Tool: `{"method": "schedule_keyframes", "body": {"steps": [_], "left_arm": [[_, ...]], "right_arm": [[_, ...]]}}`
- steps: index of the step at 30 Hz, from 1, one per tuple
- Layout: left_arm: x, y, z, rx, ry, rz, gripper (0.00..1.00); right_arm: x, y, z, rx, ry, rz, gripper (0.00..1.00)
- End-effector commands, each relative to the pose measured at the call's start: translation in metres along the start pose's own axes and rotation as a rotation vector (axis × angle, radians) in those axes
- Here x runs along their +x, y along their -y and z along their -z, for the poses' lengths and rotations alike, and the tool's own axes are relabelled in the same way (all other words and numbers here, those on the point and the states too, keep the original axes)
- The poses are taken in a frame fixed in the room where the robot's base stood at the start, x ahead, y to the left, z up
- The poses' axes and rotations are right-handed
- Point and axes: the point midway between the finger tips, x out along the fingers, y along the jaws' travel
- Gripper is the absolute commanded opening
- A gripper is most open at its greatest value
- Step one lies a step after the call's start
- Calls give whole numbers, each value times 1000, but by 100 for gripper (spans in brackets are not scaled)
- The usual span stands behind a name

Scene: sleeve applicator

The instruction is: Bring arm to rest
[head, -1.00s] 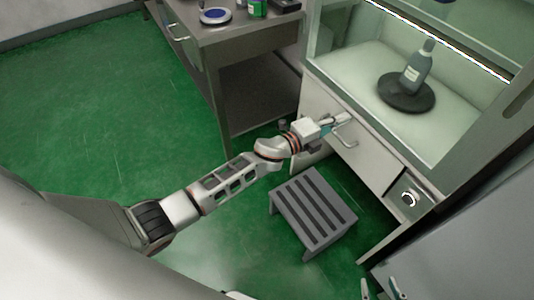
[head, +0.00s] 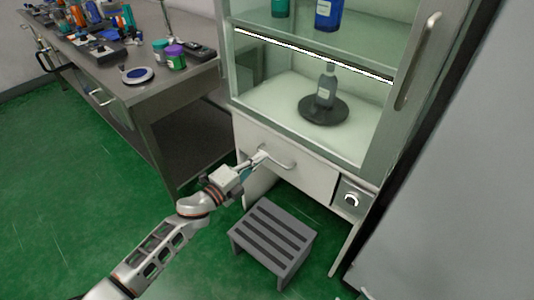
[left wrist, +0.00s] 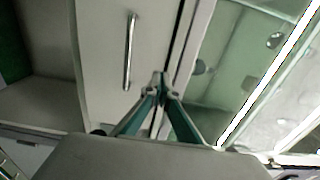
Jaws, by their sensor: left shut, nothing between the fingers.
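My left arm (head: 165,247) reaches from the bottom left of the head view toward the white cabinet. Its gripper (head: 260,155) is shut and empty, in front of the drawer (head: 310,172), close beside the left end of the drawer handle (head: 280,163). I cannot tell whether it touches the drawer front. In the left wrist view the fingertips (left wrist: 160,80) meet, with nothing between them. The handle (left wrist: 129,52) there is left of the fingertips and apart from them. My right gripper is not clearly in view.
A grey step stool (head: 273,238) stands on the green floor below the drawer. A bottle (head: 326,86) stands on a dark round plate (head: 323,112) in the cabinet. A cluttered workbench (head: 150,92) is at left. Open floor (head: 60,210) lies left of the arm.

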Motion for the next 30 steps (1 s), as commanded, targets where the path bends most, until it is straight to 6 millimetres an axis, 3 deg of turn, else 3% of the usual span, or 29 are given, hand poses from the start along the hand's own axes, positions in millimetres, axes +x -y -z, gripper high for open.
{"method": "schedule_keyframes", "body": {"steps": [3,9,20,23,26,30], "left_arm": [[-26,2,0,4,0,0,0],[-53,0,0,1,0,0,0],[-65,0,1,-8,3,-1,0],[-73,2,5,-67,28,0,0],[-94,2,10,-201,87,-2,0],[-140,-6,20,-474,212,-21,0]], "right_arm": [[0,-2,2,1,0,-5,40],[0,-4,1,5,4,-11,40],[0,-3,0,8,6,-10,40],[-2,-5,6,6,-2,-12,40],[-5,-8,18,5,-16,-15,40],[-12,-10,32,9,-29,-13,40]]}}
